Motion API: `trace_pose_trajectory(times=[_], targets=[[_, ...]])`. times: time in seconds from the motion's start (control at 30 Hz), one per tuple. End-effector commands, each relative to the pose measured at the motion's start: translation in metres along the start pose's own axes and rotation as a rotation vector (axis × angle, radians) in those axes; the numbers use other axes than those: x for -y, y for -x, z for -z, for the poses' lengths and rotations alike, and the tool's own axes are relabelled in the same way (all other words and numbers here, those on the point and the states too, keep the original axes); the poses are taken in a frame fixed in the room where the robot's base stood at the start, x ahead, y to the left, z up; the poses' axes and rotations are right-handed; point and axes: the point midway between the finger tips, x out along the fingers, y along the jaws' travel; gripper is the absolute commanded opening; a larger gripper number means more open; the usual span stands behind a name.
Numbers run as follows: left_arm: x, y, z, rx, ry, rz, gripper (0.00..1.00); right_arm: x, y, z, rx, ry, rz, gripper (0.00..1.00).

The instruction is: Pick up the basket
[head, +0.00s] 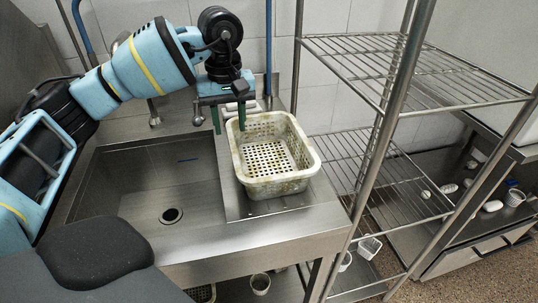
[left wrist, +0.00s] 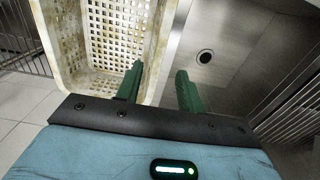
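A dirty white perforated basket (head: 278,187) stands upright on the steel drainboard to the right of the sink basin. My left gripper (head: 229,127) is open at the basket's back left corner, with its green fingers pointing down. In the left wrist view the basket (left wrist: 48,40) fills the upper left. There, one finger of my left gripper (left wrist: 160,72) appears over the basket's inside and the other outside its wall, so the rim lies between them. I cannot tell whether the fingers touch it. My right gripper is not in view.
The empty sink basin (head: 150,190) with a drain lies left of the basket. A wire shelf rack (head: 415,75) with metal posts stands close on the right. Small white containers (head: 369,247) sit on a lower shelf. A tiled wall is behind.

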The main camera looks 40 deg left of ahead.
Motion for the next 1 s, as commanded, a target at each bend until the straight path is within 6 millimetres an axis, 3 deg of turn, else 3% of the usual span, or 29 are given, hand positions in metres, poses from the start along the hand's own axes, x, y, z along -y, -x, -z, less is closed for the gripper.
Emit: trace_pose_trajectory(times=[0.4,0.67,1.0], targets=[[0.0,-0.048,0.003,0.001,0.0,0.001,0.38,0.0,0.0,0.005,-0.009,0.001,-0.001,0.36],[0.0,-0.051,0.003,0.0,0.0,0.0,0.38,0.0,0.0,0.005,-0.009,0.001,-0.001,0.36],[0.0,-0.051,0.003,0.0,0.0,0.0,0.0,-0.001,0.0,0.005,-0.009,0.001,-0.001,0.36]])
